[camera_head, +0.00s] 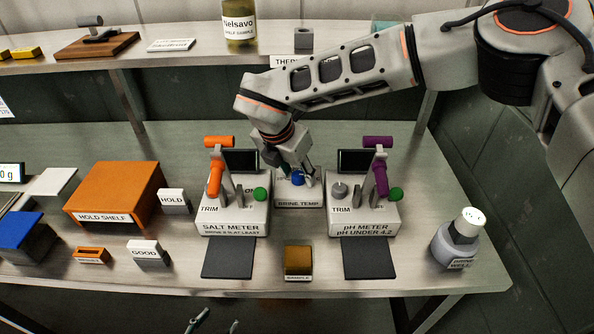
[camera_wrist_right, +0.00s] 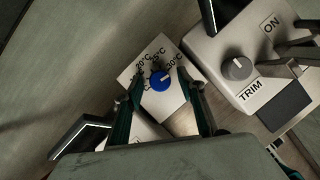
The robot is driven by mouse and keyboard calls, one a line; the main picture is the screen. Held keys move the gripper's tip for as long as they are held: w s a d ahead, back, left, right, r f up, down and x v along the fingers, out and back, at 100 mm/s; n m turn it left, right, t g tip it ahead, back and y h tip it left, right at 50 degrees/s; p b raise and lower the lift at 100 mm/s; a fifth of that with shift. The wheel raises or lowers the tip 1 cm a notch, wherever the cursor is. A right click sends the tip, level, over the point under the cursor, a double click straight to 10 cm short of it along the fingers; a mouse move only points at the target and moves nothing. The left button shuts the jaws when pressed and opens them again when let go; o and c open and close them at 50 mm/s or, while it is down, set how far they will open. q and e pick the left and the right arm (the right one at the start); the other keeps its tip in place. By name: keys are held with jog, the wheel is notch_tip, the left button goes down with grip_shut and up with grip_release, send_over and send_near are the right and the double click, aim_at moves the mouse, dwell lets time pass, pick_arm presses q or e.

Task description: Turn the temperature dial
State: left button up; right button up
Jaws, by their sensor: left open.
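The blue temperature dial (camera_head: 298,178) sits on the small white BRINE TEMP box (camera_head: 299,201) between the two meters. In the right wrist view the dial (camera_wrist_right: 160,81) has a light mark toward its upper right, and temperature labels including 20°C and 30°C arc around it. My right gripper (camera_head: 297,176) reaches down over the box. Its two fingers (camera_wrist_right: 162,88) stand on either side of the dial, with gaps, open and holding nothing. My left gripper (camera_head: 214,322) shows only fingertips at the bottom edge of the head view, open, far from the dial.
The salt meter (camera_head: 234,218) with an orange handle and the pH meter (camera_head: 363,218) with a purple handle stand close on either side. A grey bottle (camera_head: 452,247) stands at right, an orange hold shelf (camera_head: 115,190) at left. Dark mats lie in front.

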jog(key=c, duration=1.1)
jog(key=shift+o, duration=0.2)
jog(key=shift+f, duration=0.1)
